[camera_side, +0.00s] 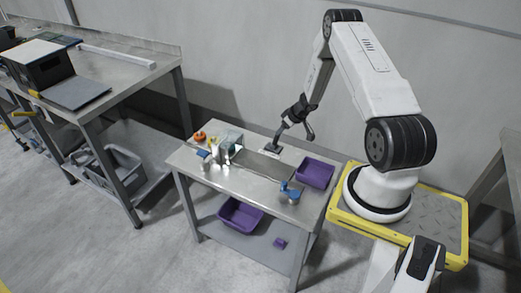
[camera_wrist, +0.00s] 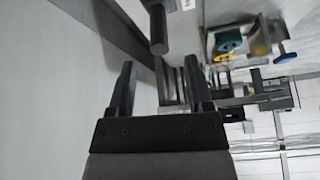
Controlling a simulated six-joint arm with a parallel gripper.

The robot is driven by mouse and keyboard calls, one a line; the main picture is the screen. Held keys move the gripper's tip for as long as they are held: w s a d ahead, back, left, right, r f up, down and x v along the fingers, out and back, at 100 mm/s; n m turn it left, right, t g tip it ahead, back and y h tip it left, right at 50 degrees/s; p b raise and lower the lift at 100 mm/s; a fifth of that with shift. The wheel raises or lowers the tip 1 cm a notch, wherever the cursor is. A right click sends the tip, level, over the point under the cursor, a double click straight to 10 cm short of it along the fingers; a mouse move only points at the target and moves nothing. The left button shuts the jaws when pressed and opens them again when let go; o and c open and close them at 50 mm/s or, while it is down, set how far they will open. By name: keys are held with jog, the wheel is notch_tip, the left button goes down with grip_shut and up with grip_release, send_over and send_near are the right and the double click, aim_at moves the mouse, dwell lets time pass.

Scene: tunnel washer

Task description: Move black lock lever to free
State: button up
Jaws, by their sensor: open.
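My gripper (camera_wrist: 160,62) is open, with its two dark fingers apart in the wrist view. A dark cylindrical handle (camera_wrist: 157,30), which may be the black lock lever, shows just beyond the fingertips at the top of that view, apart from them. I cannot tell its lock position. In the side view my gripper (camera_side: 281,137) points down over the back of the small steel table (camera_side: 262,190). A small dark fixture (camera_side: 272,147) is close under it; the lever is too small to make out there.
A purple bin (camera_side: 315,173) stands on the table's right, with blue-topped parts (camera_side: 290,191) nearby. An orange item (camera_side: 199,136) and metal fittings (camera_side: 224,152) stand at its left. Another purple bin (camera_side: 240,214) is on the lower shelf. A wall (camera_side: 235,60) is behind.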

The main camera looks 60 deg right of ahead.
jog(key=shift+s+r, duration=0.15)
jog(key=shift+r, duration=0.15)
grip_shut()
jog(key=s+r+m, duration=0.1)
jog(key=s+m, duration=0.3)
jog(key=m, duration=1.4)
jog(key=s+a+r+m, duration=0.1)
jog(key=s+m, duration=0.3)
jog(key=m, duration=1.3)
jog(key=shift+s+a+m, duration=0.2)
jog(key=shift+a+m, duration=0.1)
jog(key=shift+m, duration=0.1)
